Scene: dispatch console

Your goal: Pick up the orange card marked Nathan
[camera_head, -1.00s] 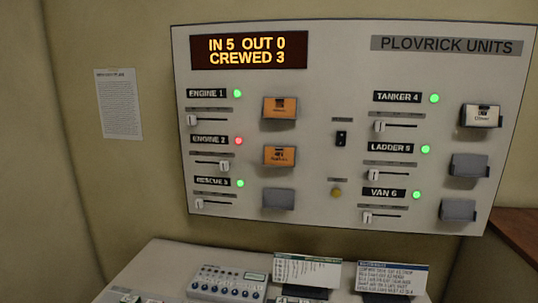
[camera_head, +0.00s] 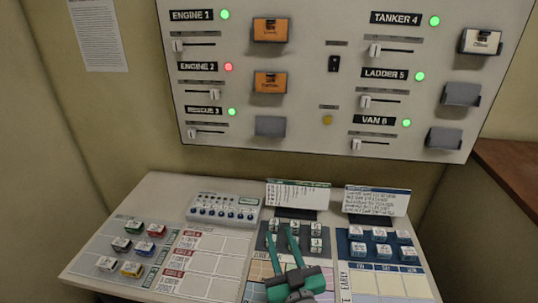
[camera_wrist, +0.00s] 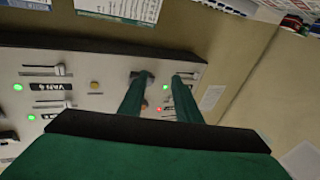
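Two orange cards sit in holders on the wall panel: one beside ENGINE 1 (camera_head: 270,34) and one beside ENGINE 2 (camera_head: 270,86). Their lettering is blurred; the ENGINE 2 card's word looks like Nathan, but I cannot be sure. My gripper (camera_head: 281,235) has green fingers spread apart with nothing between them.
The panel (camera_head: 330,105) also holds sliders, lights, a white card (camera_head: 481,42) by TANKER 4 and empty grey holders. The desk below carries coloured blocks (camera_head: 133,245), a knob box (camera_head: 223,208) and two standing signs (camera_head: 376,201). A brown ledge (camera_head: 510,170) is at right.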

